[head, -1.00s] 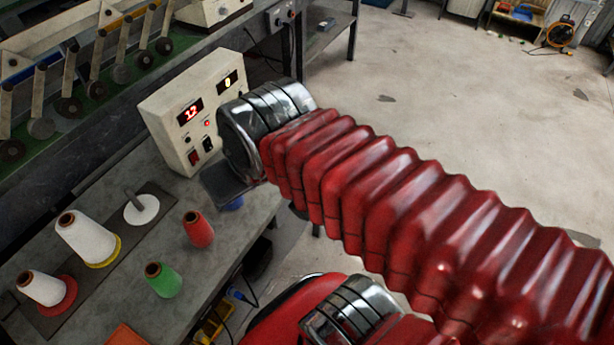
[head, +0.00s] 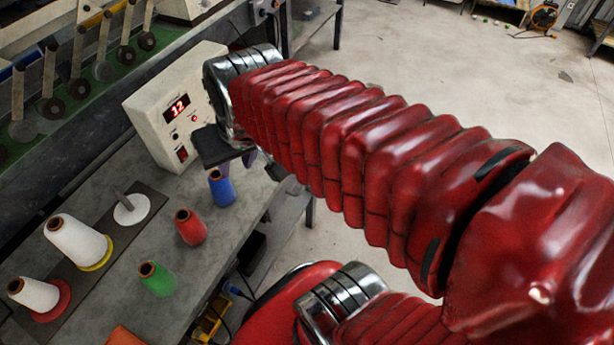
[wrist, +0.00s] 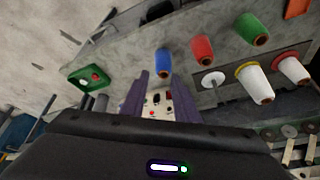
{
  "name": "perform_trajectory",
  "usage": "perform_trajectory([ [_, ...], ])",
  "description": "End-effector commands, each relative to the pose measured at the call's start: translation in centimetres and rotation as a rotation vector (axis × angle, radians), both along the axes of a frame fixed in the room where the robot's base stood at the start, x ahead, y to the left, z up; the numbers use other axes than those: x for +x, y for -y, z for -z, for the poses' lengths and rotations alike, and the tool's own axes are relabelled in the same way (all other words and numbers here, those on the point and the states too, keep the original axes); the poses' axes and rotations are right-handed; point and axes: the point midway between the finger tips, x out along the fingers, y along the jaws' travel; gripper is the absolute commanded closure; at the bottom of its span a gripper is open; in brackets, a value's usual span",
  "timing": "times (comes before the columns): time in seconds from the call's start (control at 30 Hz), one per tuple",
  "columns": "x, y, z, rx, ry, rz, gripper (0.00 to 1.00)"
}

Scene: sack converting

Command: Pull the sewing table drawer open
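The sewing table (head: 108,285) is a grey-topped bench at the left of the head view, and its top also shows in the wrist view (wrist: 225,40). I cannot make out the drawer or a handle in either view. A dark gap shows under the table's right edge in the head view. My gripper (wrist: 160,85) shows two purple-grey fingers in the wrist view, apart with nothing held between them. A white control box (wrist: 157,105) shows in the gap behind them. In the head view my arm hides most of the gripper, above the table's far right part.
The control box (head: 172,112) stands close by my gripper. Blue (head: 222,188), red (head: 191,228) and green (head: 157,279) spools and white cones (head: 77,240) stand on the table. A green tray-like piece (wrist: 90,78) shows in the wrist view.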

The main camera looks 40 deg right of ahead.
Motion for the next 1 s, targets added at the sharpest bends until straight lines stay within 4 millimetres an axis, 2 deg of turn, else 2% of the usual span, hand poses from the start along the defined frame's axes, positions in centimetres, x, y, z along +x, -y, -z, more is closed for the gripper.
perform_trajectory([
  [0.2, 2.5, 4.0, 2.4, 0.065, -0.061, 0.176, 0.72],
  [0.5, 4.8, 10.2, 6.6, 0.158, -0.130, 0.415, 0.72],
  [0.77, 5.4, 16.1, 11.1, 0.241, -0.181, 0.631, 0.72],
  [1.0, 4.7, 21.6, 15.9, 0.318, -0.221, 0.828, 0.72],
])
